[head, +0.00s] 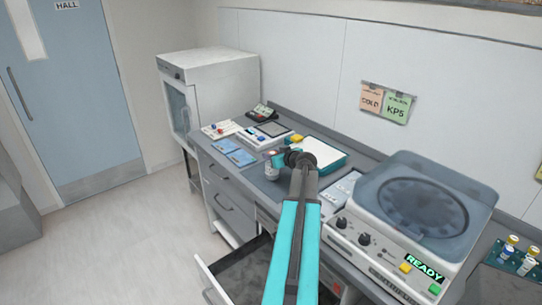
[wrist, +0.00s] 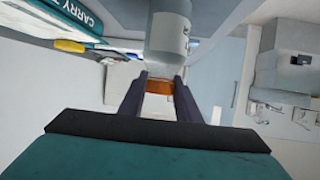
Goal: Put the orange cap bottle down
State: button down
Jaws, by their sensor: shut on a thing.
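My gripper (wrist: 159,98) is shut on the orange cap bottle. In the wrist view the orange cap (wrist: 160,87) sits between the two dark fingers, and the pale grey-white bottle body (wrist: 168,38) extends beyond it. In the head view my gripper (head: 274,161) is over the front part of the counter (head: 325,181), left of the white tray with a teal rim (head: 324,153).
A centrifuge (head: 405,215) marked READY stands at the right, with vials in a rack (head: 512,258) beyond it. A drawer (head: 235,275) is open below. Bare counter around the gripper is narrow.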

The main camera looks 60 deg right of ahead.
jog(key=shift+f, duration=0.2)
jog(key=shift+f+b, duration=0.2)
jog(key=shift+b, duration=0.1)
jog(key=c, duration=1.3)
grip_release()
jog(key=shift+r+p, duration=0.25)
jog(key=shift+p, duration=0.15)
jog(key=shift+s+a+b, duration=0.15)
jog(key=shift+s+b, duration=0.15)
jog(key=b+v, duration=0.4)
jog(key=v, duration=0.7)
jog(key=shift+s, duration=0.2)
